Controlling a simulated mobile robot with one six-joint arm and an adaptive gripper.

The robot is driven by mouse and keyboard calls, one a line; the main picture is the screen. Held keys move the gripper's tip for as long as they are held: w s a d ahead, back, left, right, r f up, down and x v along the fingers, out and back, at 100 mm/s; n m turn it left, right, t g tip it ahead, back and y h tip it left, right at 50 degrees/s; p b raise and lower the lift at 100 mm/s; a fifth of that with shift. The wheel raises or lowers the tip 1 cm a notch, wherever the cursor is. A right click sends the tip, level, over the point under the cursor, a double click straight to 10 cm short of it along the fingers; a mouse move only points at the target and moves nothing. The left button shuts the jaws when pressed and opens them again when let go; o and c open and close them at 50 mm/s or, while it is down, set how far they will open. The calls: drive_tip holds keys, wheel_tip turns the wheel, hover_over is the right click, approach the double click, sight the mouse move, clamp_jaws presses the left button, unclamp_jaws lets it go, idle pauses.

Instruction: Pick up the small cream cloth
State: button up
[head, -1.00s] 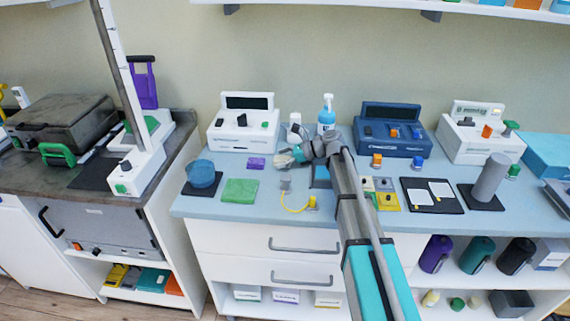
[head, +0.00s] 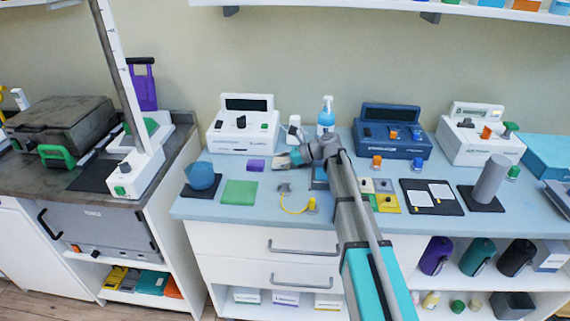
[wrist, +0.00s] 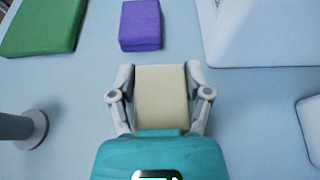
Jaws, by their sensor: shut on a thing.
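The small cream cloth (wrist: 161,98) is a pale, folded rectangle between the two fingers of my gripper (wrist: 160,72) in the wrist view. The fingers touch it on its left and right sides, so my gripper is shut on it. In the head view my gripper (head: 276,163) is low over the blue counter, in front of the white device. The cloth is too small there to make out clearly. I cannot tell whether the cloth is touching the counter.
A purple block (wrist: 140,24) and a green cloth (wrist: 45,22) lie ahead and left on the counter (head: 225,215). A white device (head: 242,125) stands behind. A blue bowl (head: 201,176), a yellow cable (head: 293,208) and a soap bottle (head: 326,115) are nearby.

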drive_tip(key=shift+c, duration=0.9)
drive_tip(key=shift+r, duration=0.15)
wheel_tip(320, 180, up, 3)
drive_tip(key=p, duration=0.3)
drive_tip(key=s+a+r+p, duration=0.9)
drive_tip(key=a+p, duration=0.1)
drive_tip(key=shift+s+r, duration=0.35)
drive_tip(key=shift+s, duration=0.05)
